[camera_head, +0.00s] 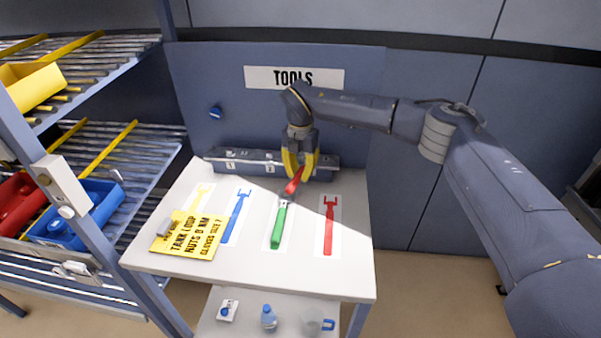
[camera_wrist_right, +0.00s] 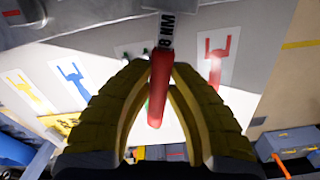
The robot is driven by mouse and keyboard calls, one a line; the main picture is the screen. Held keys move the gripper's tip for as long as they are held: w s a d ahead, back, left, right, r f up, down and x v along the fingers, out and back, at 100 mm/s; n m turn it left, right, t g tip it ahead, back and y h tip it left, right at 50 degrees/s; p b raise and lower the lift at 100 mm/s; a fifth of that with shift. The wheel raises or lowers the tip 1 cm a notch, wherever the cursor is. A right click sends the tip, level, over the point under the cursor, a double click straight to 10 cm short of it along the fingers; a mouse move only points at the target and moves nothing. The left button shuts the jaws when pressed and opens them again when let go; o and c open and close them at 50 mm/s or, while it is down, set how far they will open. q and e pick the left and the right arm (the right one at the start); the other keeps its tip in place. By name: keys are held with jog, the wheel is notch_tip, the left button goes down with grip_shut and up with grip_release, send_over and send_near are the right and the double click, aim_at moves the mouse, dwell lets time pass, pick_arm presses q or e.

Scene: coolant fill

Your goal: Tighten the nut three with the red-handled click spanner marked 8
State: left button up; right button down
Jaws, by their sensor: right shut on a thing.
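My right gripper (camera_head: 299,172) has yellow fingers and is shut on the red-handled spanner (camera_head: 294,182), above the back part of the tool table. In the right wrist view the gripper (camera_wrist_right: 160,85) closes around the red handle of the spanner (camera_wrist_right: 157,95). The spanner's far end runs out of that view. A red spanner outline (camera_head: 329,228) on a white card has no tool on it. I cannot make out nut three in either view. My left gripper is not in view.
A green-handled spanner (camera_head: 279,226) lies on the table (camera_head: 300,278) beside a blue outline (camera_head: 236,216). A yellow note (camera_head: 190,238) lies front left. A grey rail (camera_head: 240,160) and a "TOOLS" panel (camera_head: 350,125) stand behind. A rack with bins is left.

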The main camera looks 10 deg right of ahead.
jog(key=shift+d, duration=0.1)
jog(key=shift+s+d+n, duration=0.2)
jog(key=shift+n, duration=0.2)
jog(key=shift+r, duration=2.95)
